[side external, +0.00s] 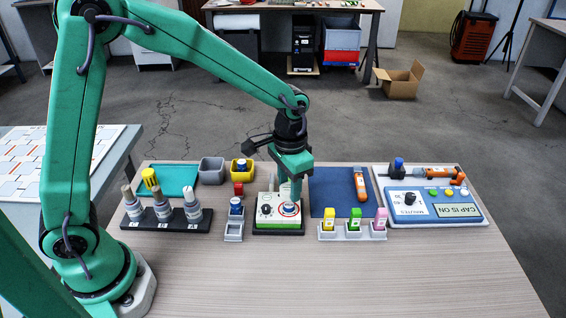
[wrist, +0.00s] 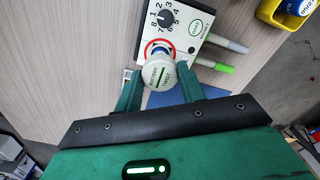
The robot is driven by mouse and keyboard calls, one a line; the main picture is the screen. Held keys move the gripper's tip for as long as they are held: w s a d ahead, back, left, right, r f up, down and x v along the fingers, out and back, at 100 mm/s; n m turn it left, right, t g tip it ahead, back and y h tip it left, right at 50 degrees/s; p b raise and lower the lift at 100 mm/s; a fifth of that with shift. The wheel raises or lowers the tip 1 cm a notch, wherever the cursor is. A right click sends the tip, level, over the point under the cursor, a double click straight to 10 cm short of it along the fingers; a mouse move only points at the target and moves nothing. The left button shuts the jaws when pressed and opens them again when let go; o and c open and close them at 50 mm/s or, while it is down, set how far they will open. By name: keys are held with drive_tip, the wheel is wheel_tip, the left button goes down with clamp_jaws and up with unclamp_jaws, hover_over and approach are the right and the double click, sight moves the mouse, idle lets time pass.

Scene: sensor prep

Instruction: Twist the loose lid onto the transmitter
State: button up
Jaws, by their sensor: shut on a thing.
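The transmitter (side external: 266,213) is a white box with a numbered dial and a red ring, on a dark base at mid-table. It also shows in the wrist view (wrist: 172,30). The lid (wrist: 158,74) is a round pale cap with dark lettering and a green mark. My gripper (wrist: 160,84) is shut on the lid, one finger on each side. The lid is at the red ring, where some blue shows; I cannot tell whether it is seated. In the side view my gripper (side external: 294,194) points down over the transmitter, and the lid is hard to make out.
A rack of bottles (side external: 165,222) and a grey holder with a blue-topped item (side external: 235,225) stand left. The front table is clear.

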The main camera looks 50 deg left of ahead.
sight(289, 205)
drive_tip(key=shift+f, duration=1.35)
drive_tip(key=shift+f, duration=1.15)
idle(2.2)
drive_tip(key=o, duration=1.1)
drive_tip(key=shift+r, duration=0.75)
idle(0.5)
drive_tip(key=shift+r, duration=2.9)
